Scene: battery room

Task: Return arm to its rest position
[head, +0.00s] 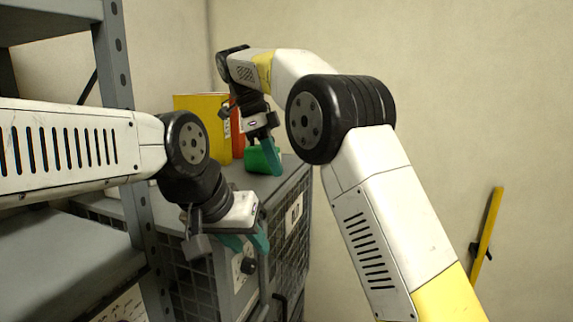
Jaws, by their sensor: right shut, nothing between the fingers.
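My right arm reaches across from the right, and its gripper (273,158) points down over the top of a grey cabinet (288,172). Its teal fingers are shut with nothing between them. A small green object (256,161) stands on the cabinet top right beside these fingers; whether they touch cannot be told. My left arm comes in from the left, and its gripper (247,242) hangs lower, in front of the cabinet's mesh side. Its teal fingers look spread apart, and no object shows between them.
A yellow panel-like object (198,108) and an orange-red item (237,133) stand at the back of the cabinet top. Grey metal shelving (118,65) fills the left, close to my left arm. A yellow bar (490,235) is on the right wall. The upper right is bare wall.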

